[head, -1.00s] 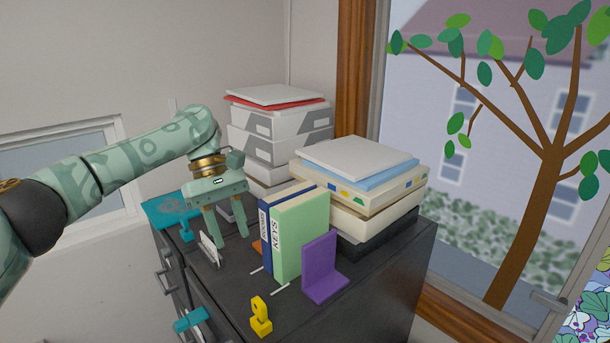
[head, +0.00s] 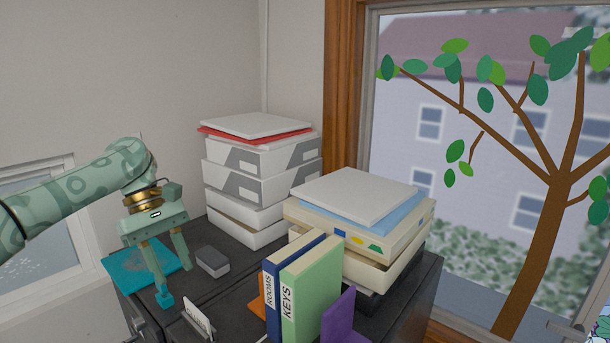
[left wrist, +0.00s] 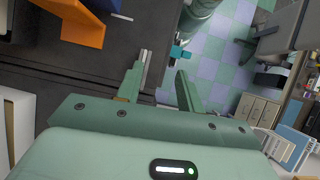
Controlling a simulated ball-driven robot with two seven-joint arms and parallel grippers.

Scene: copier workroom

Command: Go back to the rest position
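My left gripper (head: 172,275) hangs fingers down at the left side of the dark cabinet top (head: 240,285). Its two fingers are apart and I see nothing held between them. In the left wrist view the left gripper (left wrist: 165,80) also shows its fingers spread, with checkered floor visible between and beyond them. In the head view a small teal piece (head: 163,299) shows at the tip of one finger; whether they touch I cannot tell. My right gripper is not in view.
A teal mat (head: 128,272), a grey block (head: 212,262) and a white card holder (head: 197,319) are near the gripper. Blue (head: 277,285) and green (head: 311,290) binders, a purple bookend (head: 338,318) and paper stacks (head: 262,160) stand to the right.

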